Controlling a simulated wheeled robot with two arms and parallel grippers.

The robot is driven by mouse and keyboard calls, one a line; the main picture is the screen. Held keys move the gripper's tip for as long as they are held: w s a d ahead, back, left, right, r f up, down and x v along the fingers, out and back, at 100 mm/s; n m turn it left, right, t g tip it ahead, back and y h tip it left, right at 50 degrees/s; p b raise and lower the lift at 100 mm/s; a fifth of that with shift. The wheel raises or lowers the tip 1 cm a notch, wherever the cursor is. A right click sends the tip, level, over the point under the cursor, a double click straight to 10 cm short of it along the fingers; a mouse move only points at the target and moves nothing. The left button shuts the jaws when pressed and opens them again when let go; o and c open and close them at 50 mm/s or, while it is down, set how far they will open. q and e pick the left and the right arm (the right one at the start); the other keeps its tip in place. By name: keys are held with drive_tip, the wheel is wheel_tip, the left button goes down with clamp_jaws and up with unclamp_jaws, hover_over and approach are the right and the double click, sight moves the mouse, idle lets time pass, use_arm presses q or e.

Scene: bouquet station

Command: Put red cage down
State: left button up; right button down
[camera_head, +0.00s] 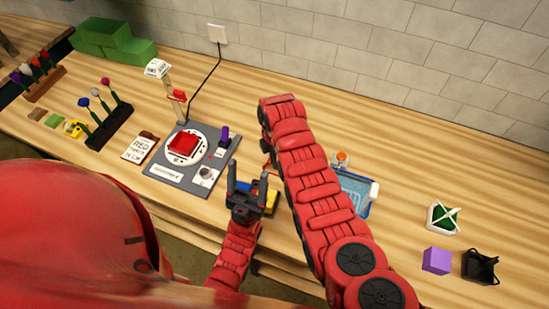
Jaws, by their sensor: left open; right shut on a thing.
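My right arm reaches up across the middle of the table and bends down at its far end. Its gripper (266,146) is mostly hidden beside and behind my arm. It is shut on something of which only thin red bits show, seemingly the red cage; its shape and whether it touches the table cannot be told. My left gripper (250,188) is open, its dark fingers pointing away over the front of the table. A blue and yellow thing (270,198) shows just beside it, partly covered.
A grey station board (217,147) with a red square piece (183,144) on its dial lies left of my grippers. A blue tray (352,192) is partly behind my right arm. A white cage (442,216), purple block (437,260) and black cage (480,266) stand at right. Table behind them is clear.

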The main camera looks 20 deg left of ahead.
drive_tip(key=shift+f, duration=0.2)
drive_tip(key=c, duration=0.9)
unclamp_jaws()
drive_tip(key=shift+c, duration=0.2)
drive_tip(key=shift+r, duration=0.2)
drive_tip(key=shift+w+r, duration=0.1)
wheel_tip(320, 180, up, 6)
drive_tip(key=b, duration=0.3)
drive_tip(key=shift+a+f, duration=0.1)
drive_tip(key=shift+f, duration=0.15)
wheel_tip(320, 180, up, 6)
drive_tip(key=p, duration=0.5)
drive_tip(key=shift+r, duration=0.15)
